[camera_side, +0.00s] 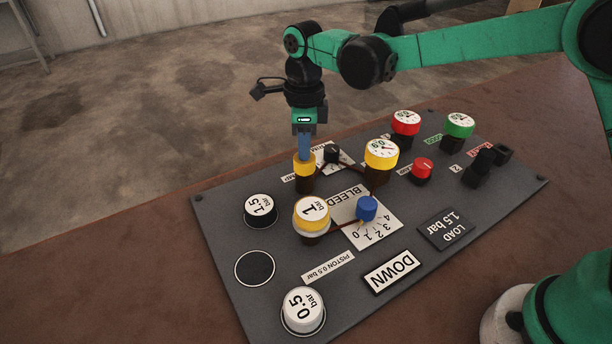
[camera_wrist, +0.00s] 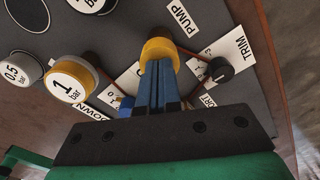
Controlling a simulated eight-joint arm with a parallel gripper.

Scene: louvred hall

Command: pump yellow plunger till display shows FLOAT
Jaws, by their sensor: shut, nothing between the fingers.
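The yellow plunger (camera_side: 304,169) stands upright in a dark base on the grey panel (camera_side: 225,212). In the wrist view the yellow plunger (camera_wrist: 157,46) is beside the PUMP label (camera_wrist: 182,19). My gripper (camera_side: 304,154) is shut, pointing down, with its blue fingertips at the plunger's top; they appear to touch it. In the wrist view my gripper (camera_wrist: 158,70) covers part of the plunger. The display (camera_side: 391,272) shows DOWN. A second display (camera_side: 446,229) reads LOAD 1.5 bar. A yellow-rimmed gauge (camera_side: 381,154) stands right of the plunger; its needle is too small to read.
A 1 bar weight (camera_side: 311,209) stands just in front of the plunger. Weights of 1.5 bar (camera_side: 261,209) and 0.5 bar (camera_side: 303,309) sit by an empty dark disc (camera_side: 254,268). A blue knob (camera_side: 366,208), black trim knob (camera_side: 331,153) and red knob (camera_side: 422,170) stand nearby.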

